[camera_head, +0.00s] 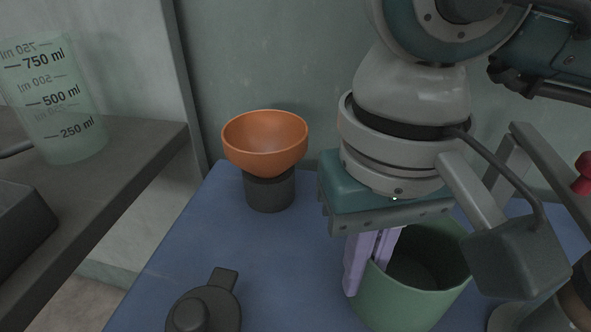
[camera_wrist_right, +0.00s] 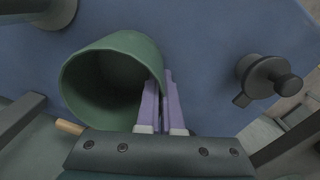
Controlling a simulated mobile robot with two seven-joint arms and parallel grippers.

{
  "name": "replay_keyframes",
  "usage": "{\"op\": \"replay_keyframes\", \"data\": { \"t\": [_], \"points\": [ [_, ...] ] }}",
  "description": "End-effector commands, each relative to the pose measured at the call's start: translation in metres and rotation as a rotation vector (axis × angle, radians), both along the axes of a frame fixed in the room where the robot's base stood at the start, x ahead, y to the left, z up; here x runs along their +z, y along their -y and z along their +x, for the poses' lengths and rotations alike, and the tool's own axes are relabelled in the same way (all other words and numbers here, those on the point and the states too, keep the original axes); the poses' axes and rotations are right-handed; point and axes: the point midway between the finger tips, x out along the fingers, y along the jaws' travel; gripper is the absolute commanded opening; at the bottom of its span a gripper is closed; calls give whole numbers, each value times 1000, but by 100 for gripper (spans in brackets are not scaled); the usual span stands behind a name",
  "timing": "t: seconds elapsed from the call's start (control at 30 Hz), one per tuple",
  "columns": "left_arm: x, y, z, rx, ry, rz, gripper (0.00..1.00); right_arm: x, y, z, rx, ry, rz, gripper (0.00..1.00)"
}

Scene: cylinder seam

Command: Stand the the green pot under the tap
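The green pot (camera_head: 413,302) stands upright on the blue surface at the lower right of the head view, its mouth open upward. It also shows in the right wrist view (camera_wrist_right: 88,107), left of the fingers. My right gripper (camera_head: 368,262) is above its near-left rim with purple fingers pointing down, one inside the mouth and one outside. In the right wrist view the fingers (camera_wrist_right: 161,103) are close together with the pot's wall between them. A red knob (camera_head: 583,172) at the right edge may belong to the tap; my wrist hides much there. My left gripper is not in view.
An orange bowl (camera_head: 264,140) sits on a dark round stand (camera_head: 269,190) at the back left. A dark lidded item (camera_head: 204,311) is at the front. A measuring beaker (camera_head: 60,100) stands on a separate grey shelf (camera_head: 128,160) at left. The blue surface between is clear.

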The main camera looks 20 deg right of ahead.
Motion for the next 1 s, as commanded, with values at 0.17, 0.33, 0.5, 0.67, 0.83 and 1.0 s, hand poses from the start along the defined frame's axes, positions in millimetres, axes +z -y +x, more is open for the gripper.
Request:
{"op": "replay_keyframes", "data": {
  "t": [0.17,0.33,0.5,0.67,0.83,1.0],
  "points": [
    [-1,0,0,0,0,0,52,-1,0,0,0,0,0,19],
    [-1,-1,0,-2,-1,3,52,-1,0,0,0,0,0,33],
    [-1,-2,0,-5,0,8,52,0,0,0,0,0,0,33],
    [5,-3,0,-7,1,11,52,9,0,1,0,2,1,33],
    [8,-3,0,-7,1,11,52,43,0,2,2,6,1,33],
    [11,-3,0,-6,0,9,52,82,0,1,3,6,1,33]
  ]
}}
